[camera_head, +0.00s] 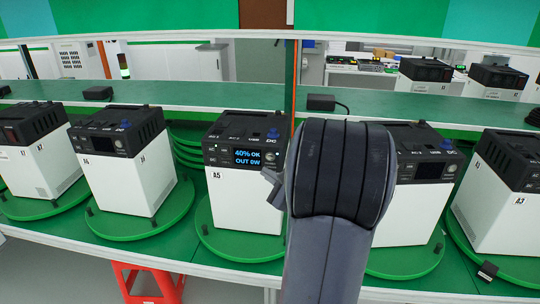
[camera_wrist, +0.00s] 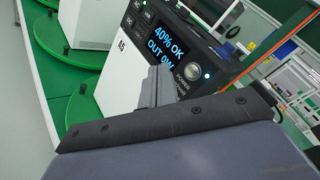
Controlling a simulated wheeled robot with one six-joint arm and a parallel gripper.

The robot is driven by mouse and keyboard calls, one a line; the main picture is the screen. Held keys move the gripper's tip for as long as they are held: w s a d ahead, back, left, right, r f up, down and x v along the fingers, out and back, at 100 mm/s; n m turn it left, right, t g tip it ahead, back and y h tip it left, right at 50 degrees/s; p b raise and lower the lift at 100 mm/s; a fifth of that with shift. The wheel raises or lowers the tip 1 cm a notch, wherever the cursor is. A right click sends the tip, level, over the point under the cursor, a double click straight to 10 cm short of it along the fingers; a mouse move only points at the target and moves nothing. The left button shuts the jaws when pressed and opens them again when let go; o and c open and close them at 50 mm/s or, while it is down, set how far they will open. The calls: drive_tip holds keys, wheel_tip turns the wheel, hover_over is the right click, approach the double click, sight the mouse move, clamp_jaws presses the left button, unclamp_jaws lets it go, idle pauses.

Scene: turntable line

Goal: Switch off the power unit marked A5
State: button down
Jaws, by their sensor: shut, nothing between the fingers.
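The power unit marked A5 (camera_head: 240,205) stands upright on a green turntable, with a white body and black top. Its screen (camera_head: 254,158) is lit and reads "40% OK, OUT 0W". In the wrist view, the unit (camera_wrist: 118,80) shows the same lit screen (camera_wrist: 166,44). A round silver power button (camera_wrist: 193,72) lies right of the screen, with a small bright light (camera_wrist: 207,76) beside it. My gripper (camera_wrist: 163,72) is shut and empty, its tip in front of the unit, below the screen and left of the button. In the head view, my gripper (camera_head: 268,176) is mostly hidden behind my arm.
Similar units stand on turntables to the left (camera_head: 125,170) and right (camera_head: 412,205), with A3 (camera_head: 500,205) at far right. A green shelf (camera_head: 180,95) carrying small black boxes runs behind.

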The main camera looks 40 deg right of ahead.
sight(263, 157)
drive_tip(key=shift+w+d, duration=1.5)
drive_tip(key=shift+d, duration=0.3)
drive_tip(key=shift+w+d+b, duration=0.1)
drive_tip(key=shift+b, duration=0.2)
idle(0.5)
drive_tip(key=shift+w+d, duration=0.15)
drive_tip(key=shift+d, duration=0.05)
drive_tip(key=shift+w+d+b, duration=0.2)
drive_tip(key=shift+d+b, duration=0.05)
drive_tip(key=shift+b, duration=0.15)
idle(0.6)
drive_tip(key=shift+s+a+b, duration=0.45)
drive_tip(key=shift+a+b, duration=0.1)
drive_tip(key=shift+a, duration=0.05)
